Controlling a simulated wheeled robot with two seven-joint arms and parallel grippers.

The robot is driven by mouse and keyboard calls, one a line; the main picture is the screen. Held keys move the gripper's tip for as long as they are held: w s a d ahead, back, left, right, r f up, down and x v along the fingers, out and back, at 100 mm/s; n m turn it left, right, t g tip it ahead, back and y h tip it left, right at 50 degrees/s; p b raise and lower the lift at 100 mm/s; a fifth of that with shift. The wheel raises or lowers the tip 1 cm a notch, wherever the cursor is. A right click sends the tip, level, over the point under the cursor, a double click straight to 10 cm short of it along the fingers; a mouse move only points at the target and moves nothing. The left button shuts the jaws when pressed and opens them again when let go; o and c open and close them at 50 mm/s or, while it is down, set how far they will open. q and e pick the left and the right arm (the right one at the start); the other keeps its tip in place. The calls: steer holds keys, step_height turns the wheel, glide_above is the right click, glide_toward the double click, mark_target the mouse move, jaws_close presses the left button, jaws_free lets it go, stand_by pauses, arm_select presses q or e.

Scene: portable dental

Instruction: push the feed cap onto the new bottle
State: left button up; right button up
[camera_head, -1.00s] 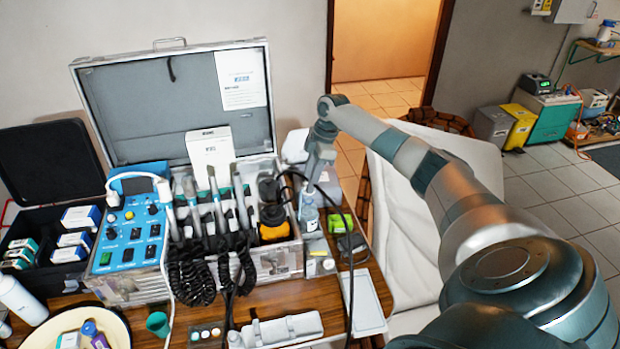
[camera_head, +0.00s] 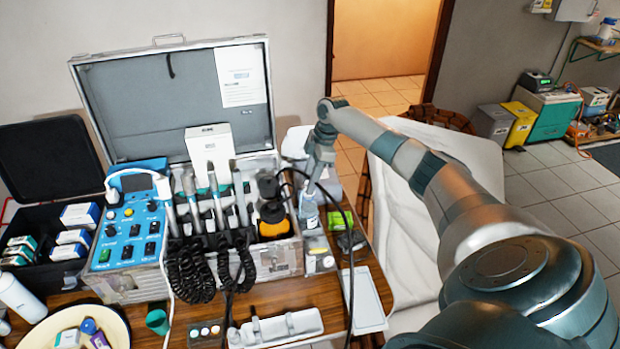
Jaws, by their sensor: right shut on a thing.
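My right arm reaches in from the right, and my right gripper (camera_head: 311,188) points down at the right side of the open metal case. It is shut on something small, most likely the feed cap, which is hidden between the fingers. Directly below the fingers stands a clear bottle with a pale label (camera_head: 309,213), upright. The fingertips are at the bottle's top. I cannot tell whether the cap touches the bottle's neck or is seated on it. My left gripper is not in view.
The metal case (camera_head: 283,257) with several handpieces and black coiled hoses stands left of the bottle. A black cable (camera_head: 351,290) loops close by the gripper. A green item (camera_head: 336,220) and a grey tray (camera_head: 364,300) lie to the right and in front.

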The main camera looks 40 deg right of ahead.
steer(key=shift+f+b, duration=0.3)
steer(key=shift+f, duration=0.85)
stand_by(1.5)
steer(key=o, duration=1.1)
steer(key=shift+r, duration=0.15)
steer(key=b+v, duration=0.4)
steer(key=v, duration=1.3)
steer(key=shift+b, duration=0.4)
steer(key=shift+r, duration=0.1)
